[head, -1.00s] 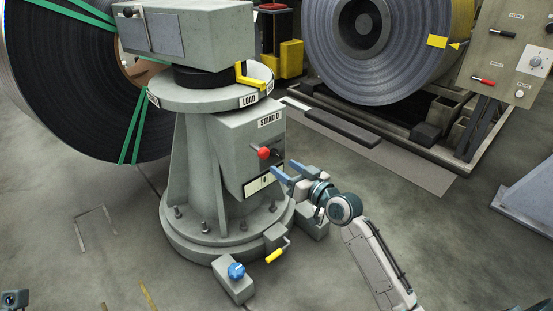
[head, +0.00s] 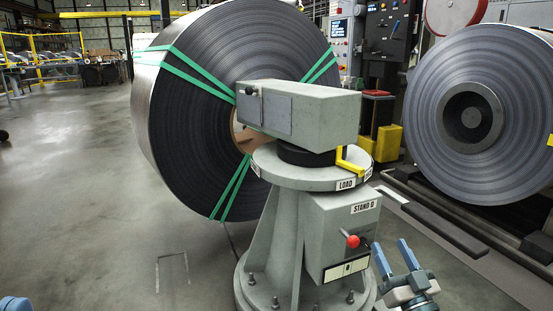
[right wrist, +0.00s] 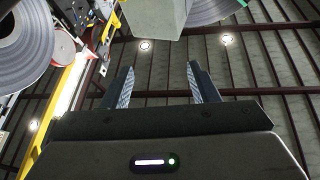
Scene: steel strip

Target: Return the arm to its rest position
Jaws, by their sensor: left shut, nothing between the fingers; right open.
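My right gripper (head: 391,248) is open and empty, with its two blue fingers pointing up, just right of the stand's control box (head: 340,225). A gap shows between it and the red knob (head: 352,241) on that box. In the right wrist view the same gripper (right wrist: 160,85) has its fingers apart, with nothing between them. My left gripper (head: 15,303) shows only as a bit of blue at the bottom left corner; it is shut and empty, and the rest is cut off.
The grey stand (head: 283,230) with its top block (head: 310,115) rises left of my right gripper. A strapped steel coil (head: 190,140) is behind it. Another coil (head: 510,90) sits at the right. Open floor (head: 80,200) lies to the left.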

